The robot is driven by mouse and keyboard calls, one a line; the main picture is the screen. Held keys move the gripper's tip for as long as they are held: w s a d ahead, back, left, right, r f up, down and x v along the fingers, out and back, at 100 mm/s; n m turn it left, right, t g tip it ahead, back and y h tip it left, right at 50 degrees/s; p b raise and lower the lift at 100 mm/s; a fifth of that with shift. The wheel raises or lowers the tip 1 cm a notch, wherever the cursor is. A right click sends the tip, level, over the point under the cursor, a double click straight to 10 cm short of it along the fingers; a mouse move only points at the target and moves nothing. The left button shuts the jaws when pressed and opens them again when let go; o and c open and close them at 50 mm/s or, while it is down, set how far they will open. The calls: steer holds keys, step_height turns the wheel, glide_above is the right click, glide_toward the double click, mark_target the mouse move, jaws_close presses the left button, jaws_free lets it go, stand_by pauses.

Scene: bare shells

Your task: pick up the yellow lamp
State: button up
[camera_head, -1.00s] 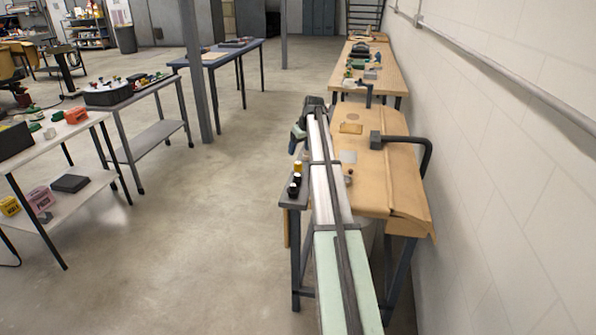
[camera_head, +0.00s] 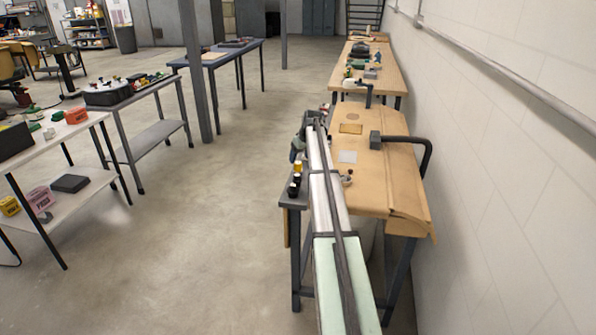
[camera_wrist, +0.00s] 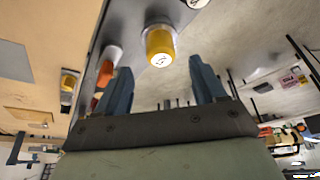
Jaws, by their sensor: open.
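The yellow lamp (camera_wrist: 160,45) shows in the wrist view as a short yellow cylinder with a pale base and a dark mark on its end. It stands against a grey surface. In the head view a small yellow top (camera_head: 298,167) shows on the grey shelf at the bench's left side, close beside my arm. My gripper (camera_wrist: 161,66) is open and empty. Its two blue fingers point towards the lamp, which appears between and just beyond the fingertips. I cannot tell the exact gap.
A red-orange piece (camera_wrist: 109,58) stands near the left finger in the wrist view. Dark round pieces (camera_head: 294,184) stand on the grey shelf (camera_head: 290,202). The wooden bench (camera_head: 388,178) lies right of my arm, with a bent dark arm fixture (camera_head: 412,139). Open floor lies to the left.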

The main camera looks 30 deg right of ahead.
mark_target(298, 163)
steer(key=x, duration=0.5)
steer(key=shift+s+a, duration=0.1)
steer(key=shift+s, duration=0.1)
steer(key=c, duration=0.9)
steer(key=shift+r, duration=0.15)
